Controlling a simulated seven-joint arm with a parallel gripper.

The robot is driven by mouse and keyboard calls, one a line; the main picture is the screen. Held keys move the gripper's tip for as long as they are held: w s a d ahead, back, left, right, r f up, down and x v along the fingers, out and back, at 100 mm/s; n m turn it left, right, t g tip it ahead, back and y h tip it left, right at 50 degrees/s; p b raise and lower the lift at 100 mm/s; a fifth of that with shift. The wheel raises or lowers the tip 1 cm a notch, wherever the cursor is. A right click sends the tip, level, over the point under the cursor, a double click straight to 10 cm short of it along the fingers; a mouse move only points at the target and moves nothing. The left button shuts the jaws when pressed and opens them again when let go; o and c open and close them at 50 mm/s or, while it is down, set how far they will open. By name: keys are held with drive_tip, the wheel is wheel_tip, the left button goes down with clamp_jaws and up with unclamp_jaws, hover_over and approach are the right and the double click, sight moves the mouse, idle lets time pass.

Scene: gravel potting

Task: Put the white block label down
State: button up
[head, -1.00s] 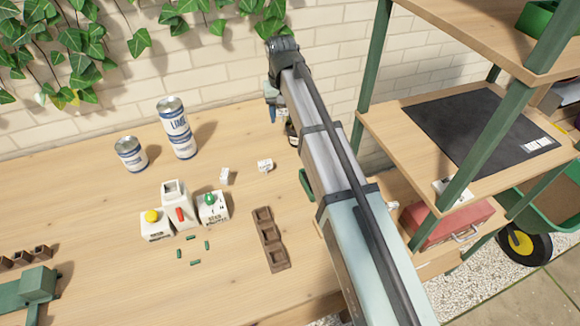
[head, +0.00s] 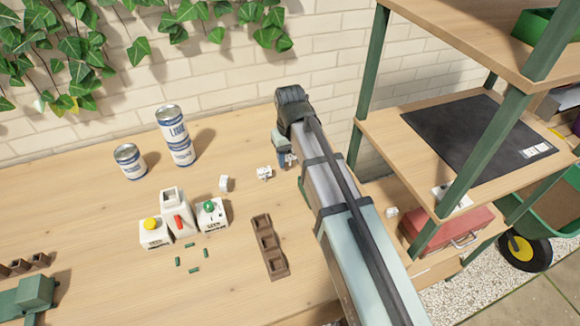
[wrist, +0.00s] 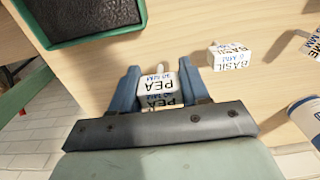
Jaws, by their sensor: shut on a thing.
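My gripper (wrist: 158,84) is shut on a white block label (wrist: 155,88) that reads "PEA 30 MM". Its two blue fingers stand on either side of the block. In the head view my gripper (head: 286,158) is over the back right part of the table, just right of another white block label (head: 264,173). The held block shows there only as a small white patch, partly hidden by my arm. I cannot tell whether it touches the table. In the wrist view a block label reading "BASIL" (wrist: 230,58) lies to the right of the held one, apart from it.
Another white block (head: 224,183) stands farther left. Cans (head: 177,135) stand at the back left. White dispensers (head: 177,215) and a brown tray (head: 269,247) are nearer. A green-rimmed dark tray (wrist: 85,38) is close to my gripper. The shelf unit (head: 440,215) stands right.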

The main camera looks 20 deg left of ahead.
drive_tip(key=shift+f, duration=2)
drive_tip(key=shift+f, duration=0.1)
drive_tip(key=o, duration=1)
wheel_tip(320, 180, up, 12)
drive_tip(key=shift+r, duration=0.1)
wheel_tip(320, 180, down, 12)
drive_tip(key=shift+f, duration=0.15)
